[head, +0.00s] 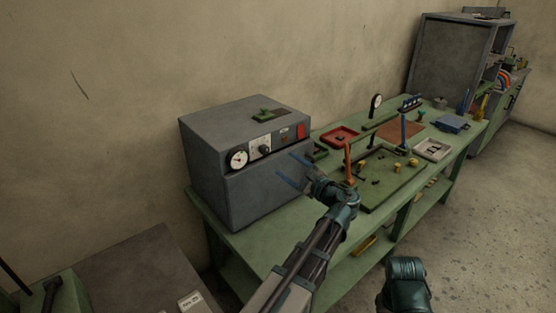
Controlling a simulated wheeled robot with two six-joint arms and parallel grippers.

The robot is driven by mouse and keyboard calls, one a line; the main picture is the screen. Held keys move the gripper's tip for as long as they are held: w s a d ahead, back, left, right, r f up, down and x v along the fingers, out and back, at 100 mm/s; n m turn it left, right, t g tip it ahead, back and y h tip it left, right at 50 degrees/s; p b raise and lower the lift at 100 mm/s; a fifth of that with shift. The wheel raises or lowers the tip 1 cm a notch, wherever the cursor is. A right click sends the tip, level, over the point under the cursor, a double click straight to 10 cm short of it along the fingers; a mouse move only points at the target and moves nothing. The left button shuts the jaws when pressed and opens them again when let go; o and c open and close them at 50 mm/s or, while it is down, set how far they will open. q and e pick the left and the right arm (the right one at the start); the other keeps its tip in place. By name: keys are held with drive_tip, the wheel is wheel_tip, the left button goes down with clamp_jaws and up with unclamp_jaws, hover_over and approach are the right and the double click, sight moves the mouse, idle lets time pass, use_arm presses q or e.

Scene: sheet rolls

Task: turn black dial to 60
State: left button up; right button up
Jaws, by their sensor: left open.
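A grey box-shaped machine (240,195) stands on the left end of the green bench. Its front panel carries a small black dial (265,149) on a pale plate. The dial's pointer and numbers are too small to read. My left gripper (292,171) is open and empty, with its blue fingers apart. It is in front of the machine, to the right of and below the dial, and does not appear to hold the dial. Of my right arm only a dark teal part shows at the bottom; its gripper is out of view.
A round white gauge (238,158) is left of the dial, and a red panel part (300,131) is to its right. The green bench (255,236) extends right with a red tray (340,136), a green fixture plate (378,192) and a pale tray (432,149). A grey cabinet (447,58) stands behind.

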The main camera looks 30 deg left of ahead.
use_arm(q)
drive_tip(key=v, duration=0.3)
drive_tip(key=shift+d, duration=0.15)
idle(0.4)
drive_tip(key=s+d+f+n+g+h, duration=0.2)
drive_tip(key=s+d+f+n+h, duration=0.15)
drive_tip(key=s+d+f, duration=0.35)
drive_tip(key=s+d+f+n+g+h, duration=0.25)
drive_tip(key=s+f+h, duration=0.2)
drive_tip(key=f, duration=0.45)
drive_tip(key=s+d+f+n+g+h, duration=0.1)
drive_tip(key=s+d+f+n+h, duration=0.1)
drive_tip(key=s+d, duration=0.3)
drive_tip(key=s+d+f+n+g+h, duration=0.1)
drive_tip(key=s+d+f+n+h, duration=0.1)
drive_tip(key=s+d+h, duration=0.3)
drive_tip(key=d+f, duration=0.1)
drive_tip(key=d, duration=0.3)
drive_tip(key=shift+s+f+n+g, duration=0.25)
drive_tip(key=shift+f+n+g, duration=0.05)
drive_tip(key=shift+f+g, duration=0.1)
